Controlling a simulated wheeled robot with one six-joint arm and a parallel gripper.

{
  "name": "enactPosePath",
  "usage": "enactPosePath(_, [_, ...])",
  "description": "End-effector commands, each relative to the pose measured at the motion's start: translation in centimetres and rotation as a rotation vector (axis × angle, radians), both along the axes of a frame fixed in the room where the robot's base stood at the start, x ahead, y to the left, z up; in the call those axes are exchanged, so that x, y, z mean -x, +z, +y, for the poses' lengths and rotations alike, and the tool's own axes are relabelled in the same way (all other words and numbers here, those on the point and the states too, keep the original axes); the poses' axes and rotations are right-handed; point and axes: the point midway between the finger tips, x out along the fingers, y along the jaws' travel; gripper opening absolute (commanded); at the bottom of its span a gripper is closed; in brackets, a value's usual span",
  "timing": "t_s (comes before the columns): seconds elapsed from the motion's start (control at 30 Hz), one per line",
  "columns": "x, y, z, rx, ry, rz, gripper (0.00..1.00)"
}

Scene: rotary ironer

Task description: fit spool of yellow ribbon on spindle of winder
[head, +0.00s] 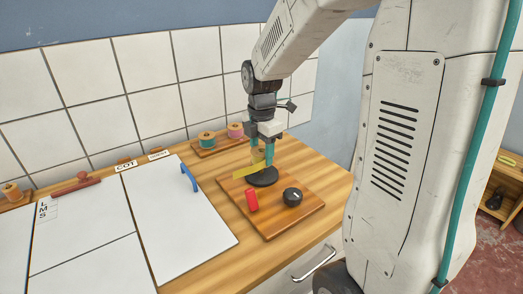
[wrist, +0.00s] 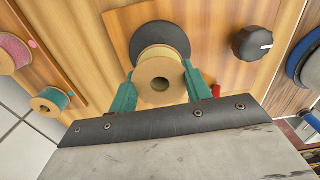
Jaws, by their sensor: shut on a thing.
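The spool of yellow ribbon (wrist: 160,80) is between the two teal fingers of my gripper (wrist: 158,88), which is shut on it. In the head view the spool (head: 258,154) is upright above the black disc (head: 263,178) of the winder, with a yellow strip (head: 247,172) at its left. The winder's wooden board (head: 283,220) lies on the worktop. In the wrist view the black disc (wrist: 160,36) shows behind the spool, offset toward the top. The spindle is hidden, and I cannot tell whether the spool is around it.
The board also bears a black knob (head: 292,197) and a red piece (head: 252,200). Teal (head: 207,139) and pink (head: 235,130) spools stand on a rack by the tiled wall. A white board with a blue handle (head: 188,178) lies to the left.

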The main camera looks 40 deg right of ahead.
Motion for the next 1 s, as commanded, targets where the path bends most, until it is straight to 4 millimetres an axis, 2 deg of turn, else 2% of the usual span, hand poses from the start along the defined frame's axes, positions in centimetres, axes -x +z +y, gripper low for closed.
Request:
enactPosePath(0.6, [0.0, -1.8, 0.0, 0.0, 0.0, 0.001, 0.26])
enactPosePath(0.97, [0.0, -1.9, 0.0, 0.0, 0.0, 0.0, 0.26])
enactPosePath(1.0, [0.0, -1.9, 0.0, 0.0, 0.0, 0.0, 0.54])
